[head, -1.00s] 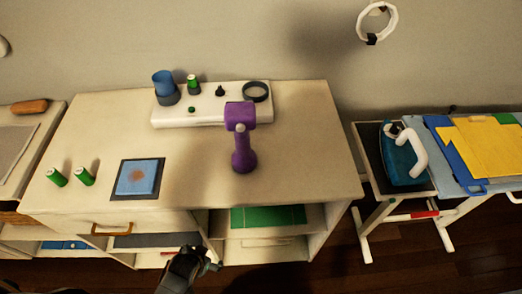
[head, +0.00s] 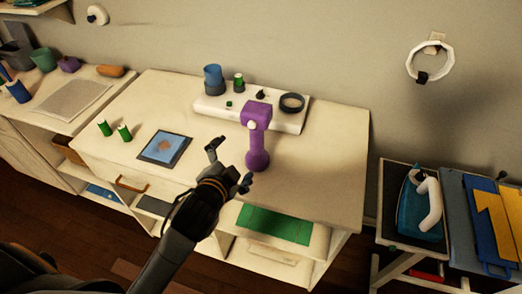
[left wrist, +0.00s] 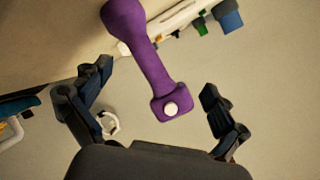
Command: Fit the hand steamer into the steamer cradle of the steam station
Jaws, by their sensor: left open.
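The purple hand steamer (head: 257,138) stands upright on the cabinet top, with its head uppermost. The white steam station (head: 222,107) lies behind it near the wall. The station's dark ring at its right end (head: 292,103) looks like the steamer cradle and is empty. My left gripper (head: 228,166) is open and empty, just left of and in front of the steamer, fingers apart. In the left wrist view the steamer (left wrist: 150,58) shows ahead, its head between the directions of the two fingers; contact is not visible. My right gripper is not in view.
The station also carries a blue cup (head: 213,78), a green cylinder (head: 239,82) and a black knob. An iron (head: 420,205) stands on a separate stand at right. The cabinet top right of the steamer is clear.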

